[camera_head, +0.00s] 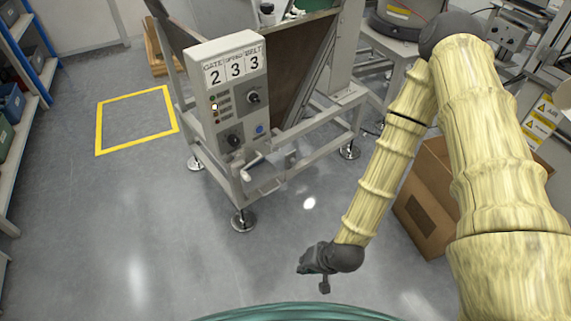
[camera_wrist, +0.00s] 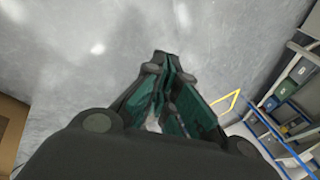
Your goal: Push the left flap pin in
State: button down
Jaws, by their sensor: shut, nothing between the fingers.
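My gripper (camera_head: 304,267) hangs in the lower middle of the head view, over the open floor. It is well apart from the machine frame. In the wrist view my gripper (camera_wrist: 164,66) has its dark green fingers closed together at the tips, with only bare floor beyond them. I cannot make out a left flap pin in either view. A pale lever-like part (camera_head: 250,168) sticks out below the control panel (camera_head: 234,95) on the machine; I cannot tell whether it belongs to a flap pin.
The machine's grey frame (camera_head: 312,133) stands on round feet beyond my gripper. A cardboard box (camera_head: 425,208) sits at the right, close to my arm. Shelves with bins (camera_head: 12,103) line the left. A yellow floor marking (camera_head: 137,93) encloses clear floor.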

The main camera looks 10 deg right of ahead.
jog(key=w+a+f+m+t+y+b, duration=0.15)
jog(key=w+m+t+b, duration=0.35)
jog(key=w+b, duration=1.05)
jog(key=w+d+r+m+t+b, duration=0.2)
jog(key=w+d+r+t+b, duration=0.1)
jog(key=w+b, duration=0.2)
jog(key=w+d+r+m+t+b, duration=0.2)
jog(key=w+d+r+t+b, duration=0.1)
jog(key=w, duration=0.5)
jog(key=shift+w+d+r+m+t+b, duration=0.35)
jog(key=shift+d+r+b, duration=0.4)
jog(key=shift+b, duration=0.45)
jog(key=shift+f+h, duration=0.15)
jog(key=shift+h, duration=0.1)
jog(key=b+x, duration=0.6)
jog(key=x, duration=0.8)
jog(key=shift+b, duration=0.4)
